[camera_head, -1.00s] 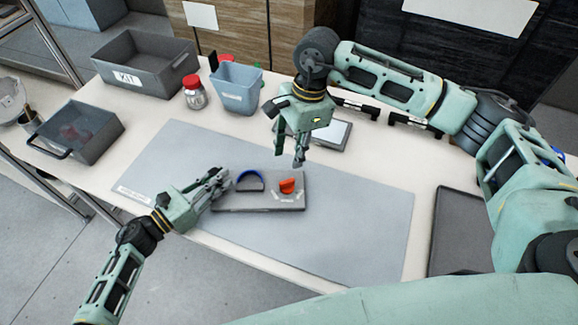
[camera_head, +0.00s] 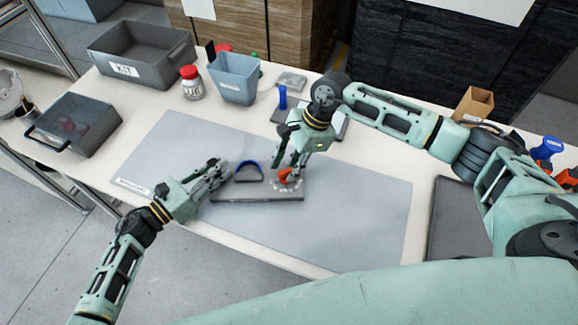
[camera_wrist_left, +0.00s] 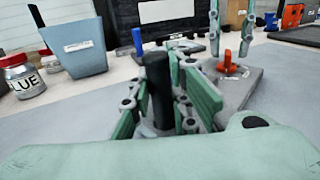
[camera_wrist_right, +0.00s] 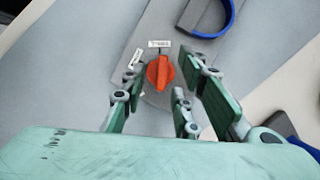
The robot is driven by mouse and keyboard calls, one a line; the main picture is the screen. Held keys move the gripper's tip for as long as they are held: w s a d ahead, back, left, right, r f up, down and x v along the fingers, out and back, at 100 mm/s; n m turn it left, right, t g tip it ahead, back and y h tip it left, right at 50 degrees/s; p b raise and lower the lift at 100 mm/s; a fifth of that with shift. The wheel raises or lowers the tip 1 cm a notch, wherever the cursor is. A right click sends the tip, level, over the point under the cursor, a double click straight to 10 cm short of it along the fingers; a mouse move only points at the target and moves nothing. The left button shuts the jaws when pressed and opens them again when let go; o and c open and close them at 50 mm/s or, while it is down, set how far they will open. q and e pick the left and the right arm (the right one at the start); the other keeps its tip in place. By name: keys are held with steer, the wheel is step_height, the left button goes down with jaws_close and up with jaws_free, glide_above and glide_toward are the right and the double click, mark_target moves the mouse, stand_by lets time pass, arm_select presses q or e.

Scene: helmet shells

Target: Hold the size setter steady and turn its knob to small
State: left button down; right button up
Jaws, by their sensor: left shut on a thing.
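My right gripper (camera_head: 291,168) is open and points down over the knob. In the right wrist view the knob (camera_wrist_right: 161,73) lies between the spread fingers, and I see no clear contact. Its ridge points up at a small white label (camera_wrist_right: 160,43), too blurred to read.
A grey mat (camera_head: 345,225) covers the table's middle. Behind stand a KIT bin (camera_head: 140,62), a red-lidded jar (camera_head: 191,84) and a blue-grey cup (camera_head: 234,80). A lidded grey box (camera_head: 75,127) is at left. A dark tray (camera_head: 444,215) and a cardboard box (camera_head: 474,104) are at right.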

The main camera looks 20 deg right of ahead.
steer(key=shift+a+f, duration=0.15)
steer(key=shift+f, duration=0.2)
steer(key=shift+c, duration=0.3)
jaws_close()
steer(key=shift+n+g, duration=0.3)
steer(key=shift+n, duration=0.5)
steer(key=shift+o, duration=0.3)
jaws_free()
